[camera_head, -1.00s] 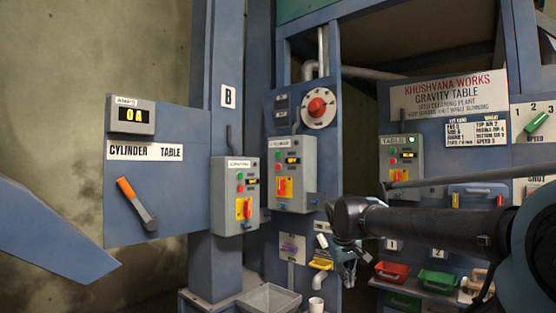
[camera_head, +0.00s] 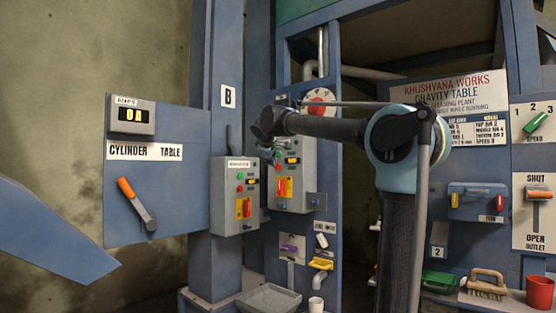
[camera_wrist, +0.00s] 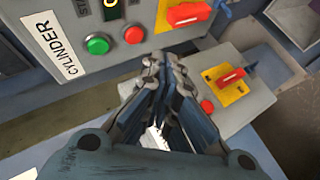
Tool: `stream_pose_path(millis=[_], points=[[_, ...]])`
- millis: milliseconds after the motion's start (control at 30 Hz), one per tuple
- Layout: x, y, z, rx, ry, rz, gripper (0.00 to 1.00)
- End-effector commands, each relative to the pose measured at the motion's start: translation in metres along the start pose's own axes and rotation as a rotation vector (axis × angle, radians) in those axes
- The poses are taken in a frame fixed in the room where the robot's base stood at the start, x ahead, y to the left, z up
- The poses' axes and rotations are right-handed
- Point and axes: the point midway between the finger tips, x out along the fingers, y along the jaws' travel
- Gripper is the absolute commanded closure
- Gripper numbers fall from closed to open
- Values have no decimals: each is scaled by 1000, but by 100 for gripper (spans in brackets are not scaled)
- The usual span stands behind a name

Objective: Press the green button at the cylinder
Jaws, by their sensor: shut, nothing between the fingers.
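The cylinder control box (camera_wrist: 60,68) fills the upper left of the wrist view, with its CYLINDER label tilted. Its round green button (camera_wrist: 98,45) sits beside the label. A red button (camera_wrist: 134,35) is just right of the green one. In the head view this is the middle grey box (camera_head: 305,183), its upper left partly behind my arm. My gripper (camera_wrist: 163,62) is shut and empty. In the wrist view its fingertips lie below the red button and to the lower right of the green one; neither button is covered. Contact with the box cannot be told.
A second grey box (camera_wrist: 247,78) with a red button and yellow-backed red switch is right of my fingers in the wrist view. The cylinder box's red rotary switch (camera_wrist: 189,14) protrudes above. A lever panel (camera_head: 175,195) stands left in the head view.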

Motion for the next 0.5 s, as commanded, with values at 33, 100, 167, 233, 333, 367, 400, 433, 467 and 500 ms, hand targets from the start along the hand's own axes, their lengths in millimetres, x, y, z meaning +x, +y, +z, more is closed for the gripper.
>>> stream_pose_path(millis=[33, 100, 167, 233, 333, 367, 400, 433, 467, 500], points=[[0, 5, -21, -26, 24, 10, 100], [0, 10, -42, -57, 51, 26, 100], [-1, 13, -56, -78, 69, 35, 100], [-1, 16, -67, -94, 83, 44, 100], [-2, 18, -74, -105, 92, 49, 100], [-2, 18, -75, -107, 93, 49, 100], [-2, 18, -75, -107, 94, 50, 100], [-2, 18, -75, -107, 94, 50, 100], [-2, 18, -75, -107, 94, 50, 100], [-2, 18, -75, -107, 93, 50, 100]])
